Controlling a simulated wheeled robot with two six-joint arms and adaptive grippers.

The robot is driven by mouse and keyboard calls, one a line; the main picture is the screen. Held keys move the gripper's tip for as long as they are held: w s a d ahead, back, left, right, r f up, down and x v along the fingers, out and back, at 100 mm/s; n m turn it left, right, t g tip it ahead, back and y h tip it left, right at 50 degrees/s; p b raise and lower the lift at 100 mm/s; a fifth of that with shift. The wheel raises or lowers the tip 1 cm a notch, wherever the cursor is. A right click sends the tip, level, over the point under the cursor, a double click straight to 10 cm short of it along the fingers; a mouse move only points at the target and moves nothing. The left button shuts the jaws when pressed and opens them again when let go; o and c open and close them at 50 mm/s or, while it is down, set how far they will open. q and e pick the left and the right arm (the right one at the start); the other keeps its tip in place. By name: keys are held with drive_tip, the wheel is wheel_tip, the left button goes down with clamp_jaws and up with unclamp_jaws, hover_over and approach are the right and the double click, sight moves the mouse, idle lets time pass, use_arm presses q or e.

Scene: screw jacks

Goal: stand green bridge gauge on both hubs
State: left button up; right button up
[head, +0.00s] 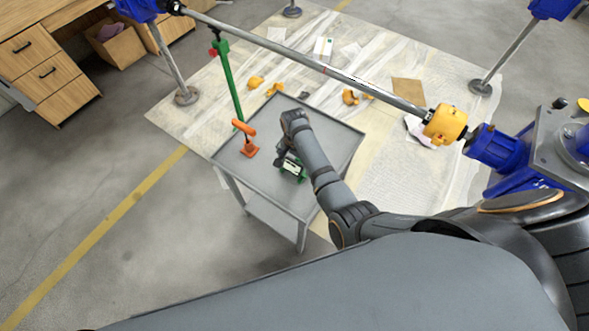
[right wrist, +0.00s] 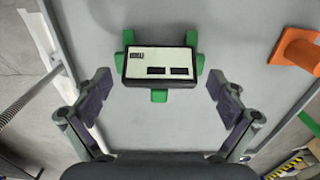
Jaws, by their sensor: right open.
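The green bridge gauge (right wrist: 160,66) lies on the grey cart top, with a pale face in a black frame and green feet around it. In the head view the gauge (head: 292,168) is partly hidden by my right arm. My right gripper (right wrist: 160,84) is open, with one finger on each side of the gauge and none touching it. In the head view the right gripper (head: 285,153) is small and partly hidden. A yellow hub (head: 445,125) sits at the right end of the long shaft, beside a blue jack. A second hub cannot be clearly made out. My left gripper is out of view.
The grey cart (head: 232,160) also holds an orange tool (head: 247,140). A green post (head: 228,80) stands at its far side. The long shaft (head: 325,72) crosses above and behind the cart. Yellow pieces lie on the floor sheet (head: 400,165). Wooden drawers (head: 45,65) stand far left.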

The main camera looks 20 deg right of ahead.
drive_tip(key=shift+r, duration=0.1)
drive_tip(key=c, duration=1.6)
drive_tip(key=shift+o, duration=0.2)
drive_tip(key=shift+r, duration=0.1)
